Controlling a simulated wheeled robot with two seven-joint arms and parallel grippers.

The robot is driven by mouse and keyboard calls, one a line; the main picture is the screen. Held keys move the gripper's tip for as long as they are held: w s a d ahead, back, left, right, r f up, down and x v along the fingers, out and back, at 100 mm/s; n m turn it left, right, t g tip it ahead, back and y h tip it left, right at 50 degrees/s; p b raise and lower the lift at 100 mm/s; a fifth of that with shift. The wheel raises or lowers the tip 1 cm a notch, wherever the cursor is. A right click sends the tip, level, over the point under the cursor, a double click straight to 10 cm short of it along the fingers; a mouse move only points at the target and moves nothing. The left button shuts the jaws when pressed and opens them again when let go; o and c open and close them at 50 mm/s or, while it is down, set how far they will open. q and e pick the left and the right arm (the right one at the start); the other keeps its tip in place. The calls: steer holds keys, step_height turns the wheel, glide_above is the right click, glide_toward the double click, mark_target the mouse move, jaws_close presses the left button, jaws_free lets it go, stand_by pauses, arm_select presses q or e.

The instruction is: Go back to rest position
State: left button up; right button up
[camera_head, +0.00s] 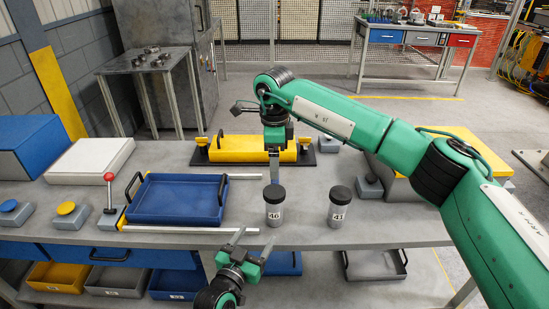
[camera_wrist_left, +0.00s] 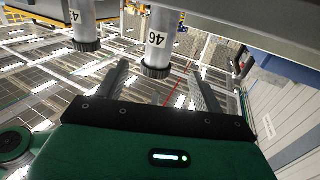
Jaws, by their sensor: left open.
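My left gripper (camera_head: 252,244) is open and empty at the table's front edge, just in front of the canister marked 46 (camera_head: 274,212). In the left wrist view, my left gripper (camera_wrist_left: 158,72) has its fingers spread, with canister 46 (camera_wrist_left: 158,38) beyond them, apparently not gripped. A second canister, marked 41 (camera_head: 341,210), stands upright to the right. Both are grey with black lids. My right gripper (camera_head: 274,168) points down over the table behind canister 46, near the yellow block. Its jaw opening is not clear from this side.
A blue tray (camera_head: 148,220) lies left of the canisters between metal rails. A red-knobbed lever (camera_head: 109,190) stands beside it. A yellow block (camera_head: 228,149) on a black base lies behind. Several bins sit under the table (camera_head: 310,232). My right arm spans the right side.

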arm_select(q)
steer(key=shift+s+a, duration=0.15)
steer(key=shift+s, duration=0.2)
